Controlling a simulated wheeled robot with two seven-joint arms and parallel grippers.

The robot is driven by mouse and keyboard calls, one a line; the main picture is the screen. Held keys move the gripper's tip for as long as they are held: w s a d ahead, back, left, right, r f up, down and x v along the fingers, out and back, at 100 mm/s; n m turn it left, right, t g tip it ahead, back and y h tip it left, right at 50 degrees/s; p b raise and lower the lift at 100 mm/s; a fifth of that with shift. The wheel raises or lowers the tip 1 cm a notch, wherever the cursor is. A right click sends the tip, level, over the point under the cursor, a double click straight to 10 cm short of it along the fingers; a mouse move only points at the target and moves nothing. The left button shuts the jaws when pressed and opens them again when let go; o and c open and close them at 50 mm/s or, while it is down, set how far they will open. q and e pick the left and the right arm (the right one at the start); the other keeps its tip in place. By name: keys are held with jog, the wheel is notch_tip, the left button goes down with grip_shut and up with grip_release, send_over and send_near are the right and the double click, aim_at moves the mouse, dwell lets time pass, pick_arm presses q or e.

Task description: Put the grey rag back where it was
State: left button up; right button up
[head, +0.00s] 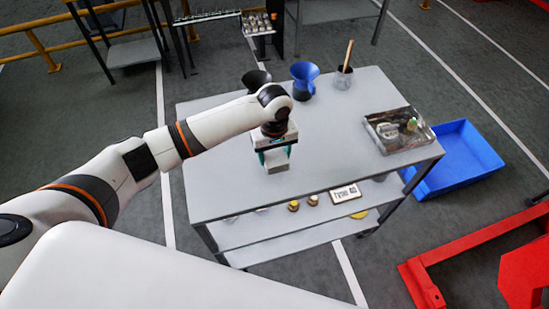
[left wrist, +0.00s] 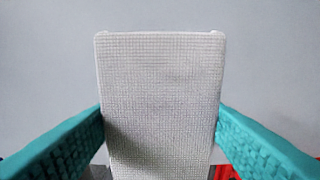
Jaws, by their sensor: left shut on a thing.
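The grey rag (left wrist: 160,95) shows large in the left wrist view as a light, waffle-textured folded block. It sits between the two teal fingers of my left gripper (left wrist: 160,135), which is shut on it. In the head view the rag (head: 277,160) hangs under my left gripper (head: 276,150), over the grey top of the trolley (head: 220,185) near its front edge. I cannot tell whether the rag touches the top. My right gripper is not in view.
On the trolley top stand a blue funnel (head: 304,78), a dark funnel (head: 256,79), a cup with a brush (head: 343,76) and a patterned tray (head: 398,130). A blue bin (head: 455,160) lies right, a red frame (head: 470,240) front right. The top's middle is clear.

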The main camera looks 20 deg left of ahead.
aim_at(275, 160)
pick_arm(q)
notch_tip(275, 160, down, 3)
jog(key=shift+w+r, duration=0.1)
jog(key=shift+w, duration=0.05)
jog(key=shift+f, duration=0.35)
jog(key=shift+f, duration=0.1)
jog(key=o, duration=0.9)
notch_tip(275, 160, up, 12)
jog(key=shift+r+b, duration=0.1)
jog(key=shift+b, duration=0.25)
